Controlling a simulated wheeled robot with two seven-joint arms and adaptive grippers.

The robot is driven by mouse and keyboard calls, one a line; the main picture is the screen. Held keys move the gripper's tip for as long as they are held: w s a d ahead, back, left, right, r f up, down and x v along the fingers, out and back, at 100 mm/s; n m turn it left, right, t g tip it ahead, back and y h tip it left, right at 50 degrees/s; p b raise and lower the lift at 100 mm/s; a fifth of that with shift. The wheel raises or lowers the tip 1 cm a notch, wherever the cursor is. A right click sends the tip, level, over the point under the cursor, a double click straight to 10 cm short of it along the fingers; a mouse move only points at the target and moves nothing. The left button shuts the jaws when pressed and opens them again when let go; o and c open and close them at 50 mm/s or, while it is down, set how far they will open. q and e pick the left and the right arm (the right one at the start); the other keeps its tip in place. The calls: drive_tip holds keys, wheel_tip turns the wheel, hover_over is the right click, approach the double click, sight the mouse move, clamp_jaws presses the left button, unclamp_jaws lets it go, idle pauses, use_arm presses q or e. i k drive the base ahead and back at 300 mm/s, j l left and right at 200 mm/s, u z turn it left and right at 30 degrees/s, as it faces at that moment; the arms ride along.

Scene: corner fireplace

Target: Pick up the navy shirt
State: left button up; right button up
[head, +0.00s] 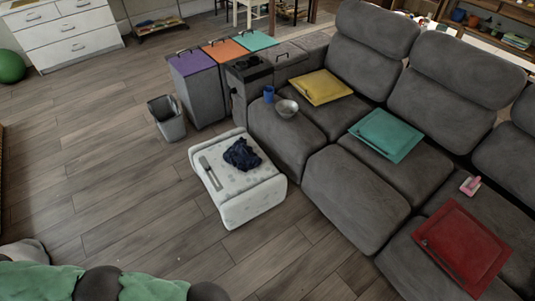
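The navy shirt (242,154) lies crumpled in a dark heap on top of the white padded ottoman (249,204). It sits toward the back of the ottoman's top, and nothing covers it. A flat grey item (210,174), possibly a remote, lies on the ottoman to the left of the shirt, apart from it. Neither of my grippers shows in the head view.
A grey sectional sofa (355,197) stands right of the ottoman, holding yellow (320,87), teal (386,135) and red (463,246) flat items. A bin (167,119) stands behind left. Green and dark rounded shapes (60,282) fill the bottom left. Wooden floor (115,185) left is clear.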

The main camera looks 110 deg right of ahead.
sight(240, 155)
drive_tip(key=z, duration=3.6)
drive_tip(key=i+j+z, duration=0.1)
drive_tip(key=z, duration=0.3)
drive_tip(key=j+z, duration=0.2)
drive_tip(key=z, duration=0.25)
drive_tip(key=j+z, duration=0.15)
drive_tip(key=z, duration=0.25)
drive_tip(key=j+z, duration=0.2)
drive_tip(key=z, duration=0.25)
drive_tip(key=j+z, duration=0.15)
drive_tip(key=j, duration=0.3)
drive_tip(key=j+z, duration=0.1)
drive_tip(key=j, duration=0.35)
drive_tip(key=k+j+z, duration=0.15)
drive_tip(key=j, duration=0.3)
drive_tip(key=j+z, duration=0.15)
drive_tip(key=j, duration=0.3)
drive_tip(key=k+j+z, duration=0.1)
drive_tip(key=j, duration=0.3)
drive_tip(key=k+j+z, duration=0.15)
drive_tip(key=j, duration=0.3)
drive_tip(key=i+j, duration=0.1)
drive_tip(key=j, duration=0.3)
